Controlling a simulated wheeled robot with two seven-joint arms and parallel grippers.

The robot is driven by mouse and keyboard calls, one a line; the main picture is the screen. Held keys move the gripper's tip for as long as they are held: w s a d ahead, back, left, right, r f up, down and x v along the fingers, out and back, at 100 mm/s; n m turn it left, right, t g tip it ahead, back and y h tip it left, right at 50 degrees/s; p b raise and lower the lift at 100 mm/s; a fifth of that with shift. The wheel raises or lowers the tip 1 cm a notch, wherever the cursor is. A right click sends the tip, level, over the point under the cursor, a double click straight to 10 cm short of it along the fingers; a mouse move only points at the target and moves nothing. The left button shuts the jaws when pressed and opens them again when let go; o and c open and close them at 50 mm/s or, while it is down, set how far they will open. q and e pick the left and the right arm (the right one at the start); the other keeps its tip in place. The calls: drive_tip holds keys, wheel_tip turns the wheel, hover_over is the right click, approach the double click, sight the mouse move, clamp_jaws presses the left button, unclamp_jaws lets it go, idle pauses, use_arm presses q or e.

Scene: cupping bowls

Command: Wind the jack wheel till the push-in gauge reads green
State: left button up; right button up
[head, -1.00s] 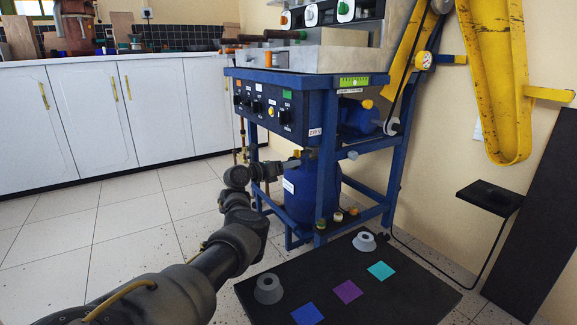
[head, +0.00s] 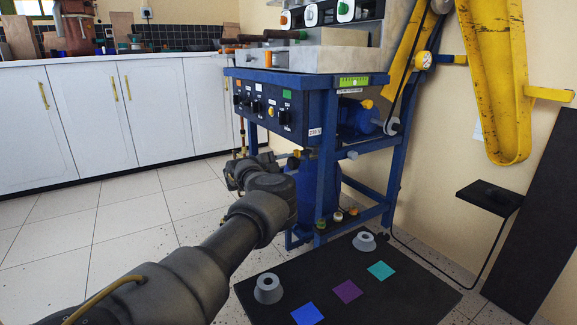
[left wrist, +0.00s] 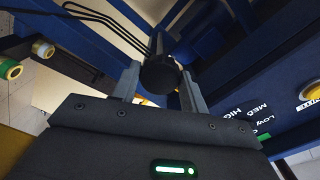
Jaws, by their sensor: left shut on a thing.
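My left arm comes in from the lower left of the head view. Its gripper (head: 238,172) is beside the left side of the blue-framed machine, below the control panel; its fingertips are hard to make out there. In the left wrist view the gripper (left wrist: 160,90) is shut on a dark round knob (left wrist: 160,74), with a finger on each side. I cannot tell whether this knob belongs to the jack wheel. A small round white dial (head: 424,60) is on the yellow part beside the machine, and its reading is too small to tell. My right gripper is not in view.
The machine's blue frame (head: 328,150) and control panel (head: 270,111) stand close to my arm. A black mat (head: 400,290) with grey cones (head: 267,289) and coloured squares lies in front. White cupboards (head: 90,115) stand at the left. The tiled floor (head: 110,235) between is clear.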

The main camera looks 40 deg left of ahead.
use_arm(q)
drive_tip(key=o, duration=0.8)
drive_tip(key=shift+a+p, duration=0.1)
drive_tip(key=shift+p, duration=0.25)
